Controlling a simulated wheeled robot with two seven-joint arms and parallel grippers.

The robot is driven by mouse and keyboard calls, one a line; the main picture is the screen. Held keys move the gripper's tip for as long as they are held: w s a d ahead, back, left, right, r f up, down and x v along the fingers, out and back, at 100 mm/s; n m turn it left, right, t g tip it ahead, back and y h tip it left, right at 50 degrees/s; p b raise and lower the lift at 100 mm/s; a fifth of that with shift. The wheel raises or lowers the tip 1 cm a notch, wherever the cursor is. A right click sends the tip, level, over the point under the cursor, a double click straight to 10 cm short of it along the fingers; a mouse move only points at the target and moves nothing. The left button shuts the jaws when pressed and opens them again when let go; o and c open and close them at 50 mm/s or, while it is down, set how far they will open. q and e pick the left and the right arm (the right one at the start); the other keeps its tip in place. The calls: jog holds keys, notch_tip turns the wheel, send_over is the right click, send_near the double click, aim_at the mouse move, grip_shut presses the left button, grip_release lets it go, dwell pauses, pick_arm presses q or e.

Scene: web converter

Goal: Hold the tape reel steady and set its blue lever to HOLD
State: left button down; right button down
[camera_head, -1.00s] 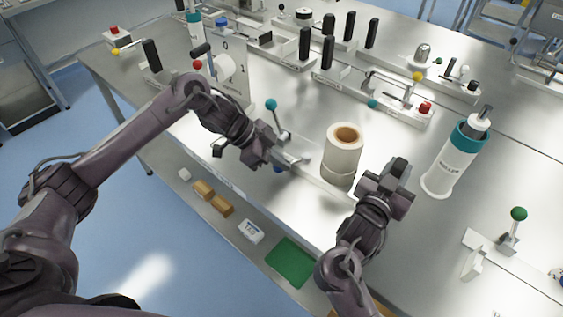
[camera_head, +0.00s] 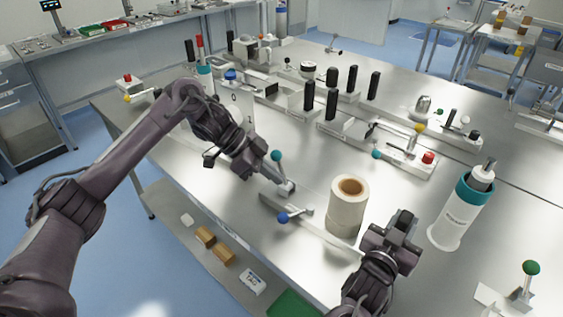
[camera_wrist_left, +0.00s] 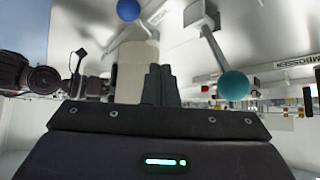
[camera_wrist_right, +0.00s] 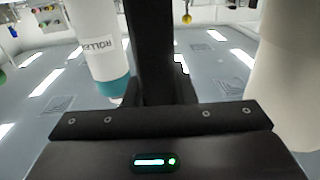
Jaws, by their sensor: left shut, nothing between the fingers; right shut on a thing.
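The pale tape reel (camera_head: 348,208) stands upright on the bench and also shows in the left wrist view (camera_wrist_left: 137,70). The blue lever's ball (camera_head: 283,218) is left of the reel, near the bench's front edge; it also shows in the left wrist view (camera_wrist_left: 128,10). I cannot read a HOLD mark. My left gripper (camera_head: 265,172) is shut and empty, above and left of the blue ball and apart from it. My right gripper (camera_head: 400,228) is shut on a black upright handle (camera_wrist_right: 150,45), just right of the reel.
A teal-ball lever (camera_head: 277,156) stands close beside my left gripper. A white bottle with a teal band (camera_head: 455,220) stands right of my right gripper. A green-ball lever (camera_head: 530,268) is at the far right.

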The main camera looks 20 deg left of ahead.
jog(key=shift+d+f+p, duration=0.15)
jog(key=shift+f+p, duration=0.1)
jog(key=shift+p, duration=0.2)
dwell(0.4)
jog(key=c, duration=1.5)
grip_release()
jog(key=o, duration=0.4)
jog(key=shift+r, duration=0.1)
jog(key=shift+w+r, duration=0.1)
jog(key=v, duration=1.2)
jog(key=shift+r, duration=0.1)
